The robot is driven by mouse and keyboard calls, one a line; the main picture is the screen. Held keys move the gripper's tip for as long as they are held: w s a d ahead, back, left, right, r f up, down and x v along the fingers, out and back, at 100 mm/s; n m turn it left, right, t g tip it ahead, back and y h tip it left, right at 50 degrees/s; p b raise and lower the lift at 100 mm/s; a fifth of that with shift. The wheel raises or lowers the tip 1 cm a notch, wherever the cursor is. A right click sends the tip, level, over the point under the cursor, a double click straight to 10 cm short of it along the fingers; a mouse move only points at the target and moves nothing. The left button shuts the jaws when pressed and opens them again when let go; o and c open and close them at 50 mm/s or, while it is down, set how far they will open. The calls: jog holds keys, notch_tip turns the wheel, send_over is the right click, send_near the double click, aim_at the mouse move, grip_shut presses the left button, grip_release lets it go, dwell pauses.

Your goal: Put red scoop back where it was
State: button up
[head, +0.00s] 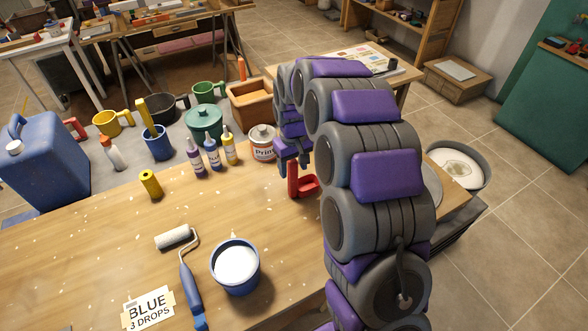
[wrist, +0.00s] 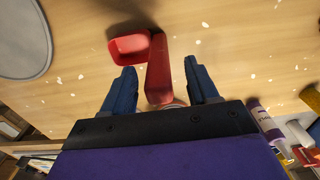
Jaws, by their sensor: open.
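The red scoop (head: 306,186) is at the right part of the wooden table, just below my gripper (head: 293,162) in the head view. In the wrist view the scoop's handle (wrist: 158,72) lies between the two blue fingers of my gripper (wrist: 160,66), with a gap on each side. Its bowl (wrist: 128,48) points left, beyond the left fingertip. My gripper is open. My arm hides part of the table to the right of the scoop.
The paint can (head: 262,143) and glue bottles (head: 213,153) stand left of my gripper. A blue bucket of white paint (head: 236,265), a roller (head: 175,238) and a "BLUE 3 DROPS" card (head: 149,309) are nearer. A terracotta planter (head: 250,108) stands behind. Table between bucket and scoop is clear.

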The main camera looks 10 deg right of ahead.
notch_tip(320, 180, up, 9)
jog(key=shift+s+d+r+p, duration=0.1)
jog(key=shift+d+r+p, duration=0.05)
jog(key=shift+p, duration=0.8)
jog(key=s+d+r+m+g, duration=0.1)
jog(key=s+r, duration=0.2)
jog(key=s, duration=0.7)
jog(key=s+d+r, duration=0.1)
jog(key=s+r, duration=0.2)
jog(key=s, duration=0.8)
jog(key=s+d+f+m, duration=0.1)
jog(key=s+f+m, duration=0.1)
jog(key=s, duration=1.7)
jog(key=shift+m+g, duration=0.3)
jog(key=shift+g, duration=0.1)
jog(key=shift+d+f, duration=0.1)
